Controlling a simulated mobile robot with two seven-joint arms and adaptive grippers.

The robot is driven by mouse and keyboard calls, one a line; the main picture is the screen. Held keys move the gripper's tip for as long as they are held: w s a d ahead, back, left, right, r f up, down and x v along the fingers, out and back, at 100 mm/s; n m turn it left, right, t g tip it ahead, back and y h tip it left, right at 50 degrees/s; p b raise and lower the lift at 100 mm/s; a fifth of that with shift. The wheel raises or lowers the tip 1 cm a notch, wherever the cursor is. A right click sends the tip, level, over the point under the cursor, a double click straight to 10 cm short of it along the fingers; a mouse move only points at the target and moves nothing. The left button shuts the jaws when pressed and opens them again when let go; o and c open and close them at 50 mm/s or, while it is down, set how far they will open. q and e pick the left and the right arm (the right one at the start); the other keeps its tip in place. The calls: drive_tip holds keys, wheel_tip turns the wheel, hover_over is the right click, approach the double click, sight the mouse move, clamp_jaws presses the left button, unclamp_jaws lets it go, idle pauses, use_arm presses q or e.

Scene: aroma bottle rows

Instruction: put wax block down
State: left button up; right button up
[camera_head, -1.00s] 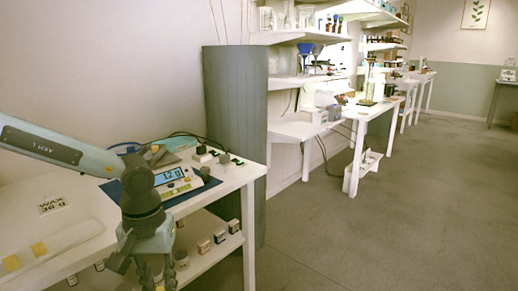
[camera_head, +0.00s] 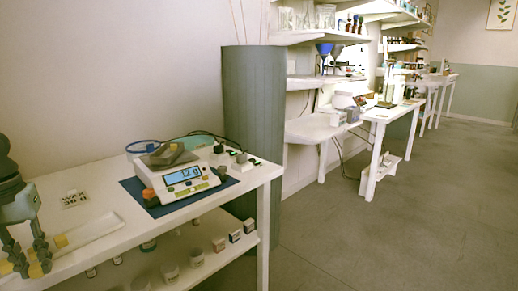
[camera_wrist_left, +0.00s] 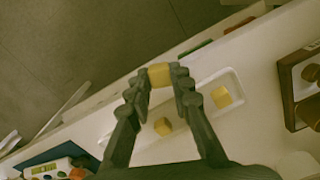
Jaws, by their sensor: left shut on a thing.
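My left gripper (camera_head: 27,268) is at the lower left of the head view, over the near part of the white table. In the left wrist view its fingers (camera_wrist_left: 159,84) are shut on a yellow wax block (camera_wrist_left: 159,74). A long white tray (camera_head: 100,228) lies on the table beside the gripper. In the wrist view the tray (camera_wrist_left: 203,113) holds two more yellow blocks, one on the right (camera_wrist_left: 222,97) and one lower (camera_wrist_left: 163,126). I cannot tell the held block's height above the table. My right gripper is not in view.
A card reading WAX 36 g (camera_head: 75,199) lies behind the tray. A digital scale (camera_head: 182,180) stands on a blue mat (camera_head: 137,190) to the right. A wooden rack (camera_wrist_left: 297,90) is at the wrist view's right.

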use_arm(q)
drive_tip(key=shift+n, duration=0.6)
drive_tip(key=s+f, duration=0.1)
drive_tip(key=s+a+f, duration=0.1)
drive_tip(key=s+f, duration=0.1)
drive_tip(key=shift+a+f, duration=0.15)
drive_tip(key=shift+a, duration=0.05)
drive_tip(key=shift+s+d+f, duration=0.2)
drive_tip(key=shift+s+f, duration=0.05)
drive_tip(key=shift+f, duration=0.4)
